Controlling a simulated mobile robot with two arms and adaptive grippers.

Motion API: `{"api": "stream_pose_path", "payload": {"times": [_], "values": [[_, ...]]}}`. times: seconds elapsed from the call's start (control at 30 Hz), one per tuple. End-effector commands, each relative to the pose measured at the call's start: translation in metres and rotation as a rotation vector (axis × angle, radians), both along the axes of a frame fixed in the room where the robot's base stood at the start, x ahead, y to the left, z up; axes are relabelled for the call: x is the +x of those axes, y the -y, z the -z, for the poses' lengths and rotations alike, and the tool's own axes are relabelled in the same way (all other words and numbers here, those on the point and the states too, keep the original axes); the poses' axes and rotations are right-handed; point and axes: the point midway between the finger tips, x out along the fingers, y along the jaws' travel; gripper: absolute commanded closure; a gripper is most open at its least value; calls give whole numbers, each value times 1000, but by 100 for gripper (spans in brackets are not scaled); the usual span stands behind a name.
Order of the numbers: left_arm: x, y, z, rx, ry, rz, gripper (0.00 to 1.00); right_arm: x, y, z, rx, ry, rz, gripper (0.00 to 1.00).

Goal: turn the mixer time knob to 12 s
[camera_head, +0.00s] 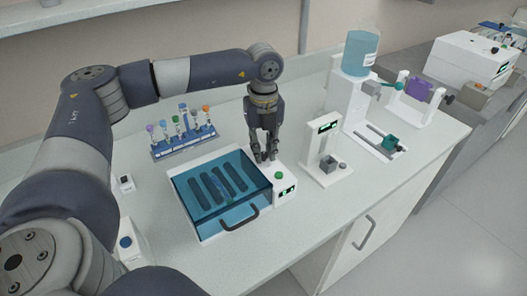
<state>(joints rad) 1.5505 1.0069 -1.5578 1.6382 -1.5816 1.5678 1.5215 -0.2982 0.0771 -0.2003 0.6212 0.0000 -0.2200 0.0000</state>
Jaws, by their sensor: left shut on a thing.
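The mixer (208,236) is a white box with a see-through blue lid over several dark slots and a dark handle at its front. Its white control block (284,202) is on the right side, with a green button (278,176) on top and a small lit display (287,191) in front, too small to read. My left gripper (265,158) points down at the back of this block. It is shut on the time knob, which its fingers hide. My right gripper is out of view.
A tube rack (182,145) with coloured caps stands behind the mixer. A white device with a display (326,150) stands close on the right, and a blue-bottle dispenser (360,52) stands beyond it. Small white boxes lie left of the mixer.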

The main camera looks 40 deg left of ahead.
Motion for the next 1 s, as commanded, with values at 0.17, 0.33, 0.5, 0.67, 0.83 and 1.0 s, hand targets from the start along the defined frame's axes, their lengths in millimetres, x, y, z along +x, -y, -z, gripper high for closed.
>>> {"api": "stream_pose_path", "payload": {"times": [0.17,0.33,0.5,0.67,0.83,1.0], "values": [[1,1,1,-3,5,169,100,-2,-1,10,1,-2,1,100],[1,1,0,-3,5,330,100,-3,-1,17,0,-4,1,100],[1,1,0,-2,6,491,100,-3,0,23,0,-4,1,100],[1,1,0,-3,6,643,100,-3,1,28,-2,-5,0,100],[1,1,0,-1,6,804,100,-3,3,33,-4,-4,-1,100],[1,0,-1,-1,5,964,100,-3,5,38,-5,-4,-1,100]]}}
